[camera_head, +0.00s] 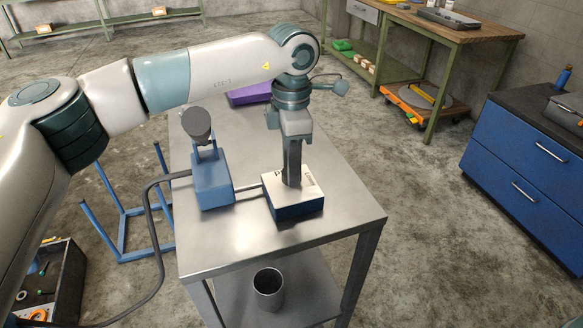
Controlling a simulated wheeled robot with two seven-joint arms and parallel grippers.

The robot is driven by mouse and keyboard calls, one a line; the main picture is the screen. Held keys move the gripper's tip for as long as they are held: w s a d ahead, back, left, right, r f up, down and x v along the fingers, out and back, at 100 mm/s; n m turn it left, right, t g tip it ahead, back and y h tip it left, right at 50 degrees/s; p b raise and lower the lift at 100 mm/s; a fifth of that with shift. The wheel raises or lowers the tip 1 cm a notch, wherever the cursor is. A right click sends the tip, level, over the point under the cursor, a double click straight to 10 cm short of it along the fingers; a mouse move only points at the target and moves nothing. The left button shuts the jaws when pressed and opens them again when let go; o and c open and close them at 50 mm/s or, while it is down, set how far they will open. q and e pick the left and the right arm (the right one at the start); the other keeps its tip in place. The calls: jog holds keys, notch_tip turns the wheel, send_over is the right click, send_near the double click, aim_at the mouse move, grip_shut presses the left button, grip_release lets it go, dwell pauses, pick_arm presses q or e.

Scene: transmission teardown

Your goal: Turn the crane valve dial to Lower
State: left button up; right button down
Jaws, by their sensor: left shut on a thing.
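A small box with a white top and dark blue sides (293,208) stands near the front of the steel table. It looks like the crane valve box, with partly covered dark lettering on its top. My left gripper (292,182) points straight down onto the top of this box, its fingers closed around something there. The dial itself is hidden by the fingers, so I cannot tell which label it points to. A blue pump-like unit (212,181) with a dark round knob on top (197,124) stands to the left, joined to the box by a rod or pipe. My right gripper does not show.
The steel table (340,212) has bare room right of the box. A purple object (249,95) lies at its back. A black hose (154,228) runs off its left side. A metal cup (268,288) stands on the lower shelf. Blue drawers (519,165) stand at right.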

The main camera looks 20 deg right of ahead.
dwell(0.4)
pick_arm(q)
jog(key=o, duration=1)
jog(key=shift+o, duration=0.2)
notch_tip(320, 180, up, 18)
jog(key=shift+f, duration=0.25)
